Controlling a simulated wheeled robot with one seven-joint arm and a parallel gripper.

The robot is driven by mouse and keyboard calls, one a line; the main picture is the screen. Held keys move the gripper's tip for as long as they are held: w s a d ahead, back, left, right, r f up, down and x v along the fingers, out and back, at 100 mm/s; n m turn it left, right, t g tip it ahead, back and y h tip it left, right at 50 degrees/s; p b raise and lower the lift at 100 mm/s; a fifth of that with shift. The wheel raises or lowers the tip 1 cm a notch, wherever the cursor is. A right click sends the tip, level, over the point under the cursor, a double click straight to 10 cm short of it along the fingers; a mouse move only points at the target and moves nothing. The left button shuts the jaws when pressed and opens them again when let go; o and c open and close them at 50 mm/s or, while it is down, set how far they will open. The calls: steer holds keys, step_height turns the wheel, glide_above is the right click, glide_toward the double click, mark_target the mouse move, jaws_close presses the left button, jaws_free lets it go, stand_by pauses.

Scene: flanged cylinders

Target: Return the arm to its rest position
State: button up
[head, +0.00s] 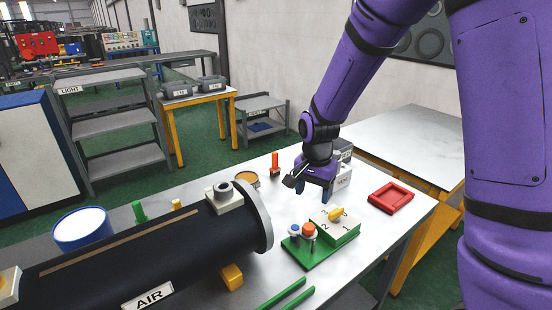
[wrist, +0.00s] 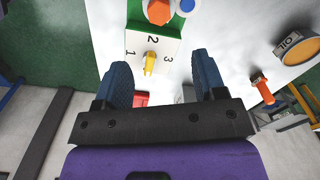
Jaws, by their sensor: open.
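My purple arm reaches over the white table (head: 385,238). My gripper (head: 313,193) is above the table, behind the green stand. In the wrist view my gripper (wrist: 160,78) shows two blue fingers spread apart with nothing held between them. Below and ahead of it is a white block numbered 1, 2, 3 (head: 342,229) on the green stand (head: 310,256). A yellow pointer-like piece (head: 336,213) sits on top of the block. It also shows in the wrist view (wrist: 150,64), beyond the fingertips.
A red tray (head: 391,197) lies right of my gripper. A black flanged cylinder marked AIR (head: 130,255) fills the left. Orange-red and blue-topped pieces (head: 309,230) stand on the green stand. An orange upright piece (head: 275,165) and grey boxes (head: 344,177) are farther back.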

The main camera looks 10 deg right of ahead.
steer(key=s+d+r+n+t, duration=0.2)
steer(key=s+d+r+n, duration=0.1)
steer(key=s+r, duration=0.8)
steer(key=s+d+r+n+t, duration=0.3)
steer(key=s+r+n, duration=0.3)
steer(key=s+r, duration=0.6)
steer(key=shift+s+d+r, duration=0.2)
steer(key=shift+d+r, duration=0.1)
steer(key=shift+d, duration=0.1)
